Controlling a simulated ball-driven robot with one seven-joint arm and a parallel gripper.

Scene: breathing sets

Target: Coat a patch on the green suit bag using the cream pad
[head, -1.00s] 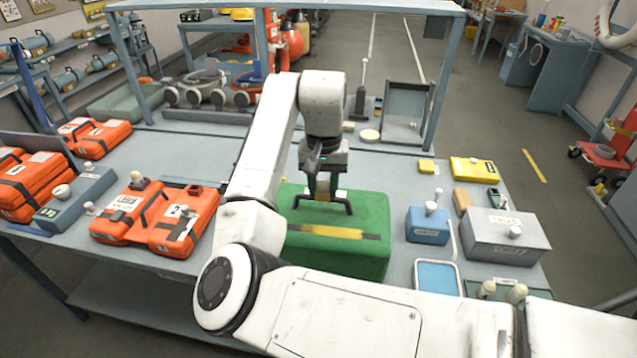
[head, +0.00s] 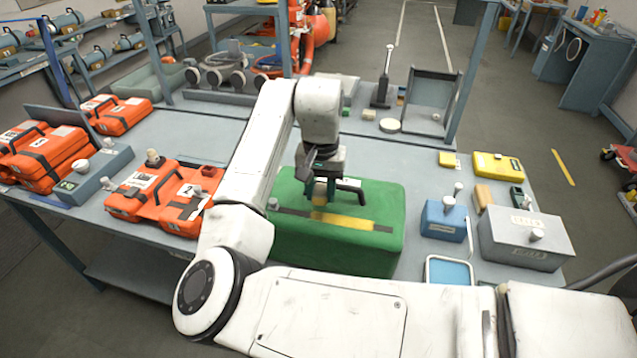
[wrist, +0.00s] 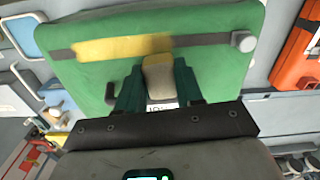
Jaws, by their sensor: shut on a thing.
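The green suit bag (head: 375,252) lies on the bench, with a dark strip across its top and a yellow patch (head: 350,221) on that strip. In the wrist view the bag (wrist: 225,75) fills most of the upper picture, and the yellow patch (wrist: 105,48) has a blurred edge near the pad. My gripper (head: 320,200) is over the bag at the patch's left end. It is shut on the cream pad (wrist: 158,76), which is mostly hidden in the head view. The pad's tip is at the strip's edge; I cannot tell whether it touches.
Orange cases (head: 165,200) lie to the left. A blue box (head: 443,220), a grey box (head: 520,238) and a blue tray (head: 450,270) are to the right. Shelf posts rise behind.

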